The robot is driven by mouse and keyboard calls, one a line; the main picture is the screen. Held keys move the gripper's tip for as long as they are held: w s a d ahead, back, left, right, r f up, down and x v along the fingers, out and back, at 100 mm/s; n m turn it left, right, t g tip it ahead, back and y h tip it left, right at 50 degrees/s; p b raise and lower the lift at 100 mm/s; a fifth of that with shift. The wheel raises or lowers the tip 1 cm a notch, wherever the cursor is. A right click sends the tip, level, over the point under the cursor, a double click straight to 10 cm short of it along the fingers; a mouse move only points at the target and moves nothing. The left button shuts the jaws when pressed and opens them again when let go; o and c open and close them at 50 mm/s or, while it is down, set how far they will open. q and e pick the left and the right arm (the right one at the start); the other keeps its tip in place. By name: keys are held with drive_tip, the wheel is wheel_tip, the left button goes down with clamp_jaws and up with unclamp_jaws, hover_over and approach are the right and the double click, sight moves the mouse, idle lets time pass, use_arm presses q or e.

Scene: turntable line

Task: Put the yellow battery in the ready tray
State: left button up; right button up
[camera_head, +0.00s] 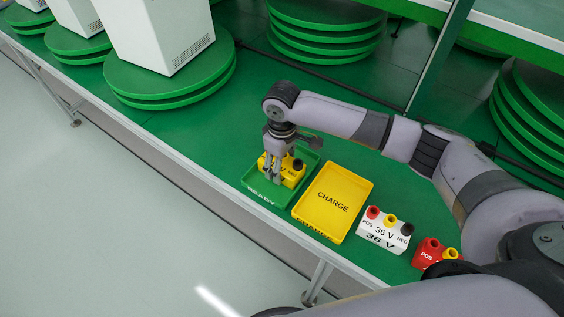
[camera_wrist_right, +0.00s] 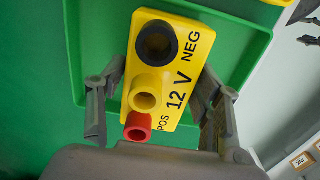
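The yellow battery (camera_head: 290,174) is upright inside the outline of the green READY tray (camera_head: 262,193) in the head view. I cannot tell whether its base touches the tray floor. My right gripper (camera_head: 273,172) points down over it, with its fingers along the battery's sides. In the right wrist view, the yellow battery (camera_wrist_right: 185,50) shows "12 V", a black, a yellow and a red terminal. The right gripper (camera_wrist_right: 162,95) has a finger close against each side of it. The green tray (camera_wrist_right: 240,50) surrounds it there. My left gripper is out of view.
The yellow CHARGE tray (camera_head: 322,212) stands empty just right of the READY tray. Farther right are a white 36 V battery (camera_head: 384,236) and a red battery (camera_head: 430,254). Green turntables (camera_head: 170,88) with white boxes stand at upper left. The bench's front edge is close to the trays.

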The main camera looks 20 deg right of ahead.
drive_tip(key=shift+o, duration=1.1)
wheel_tip(320, 180, up, 12)
drive_tip(key=shift+r, duration=0.1)
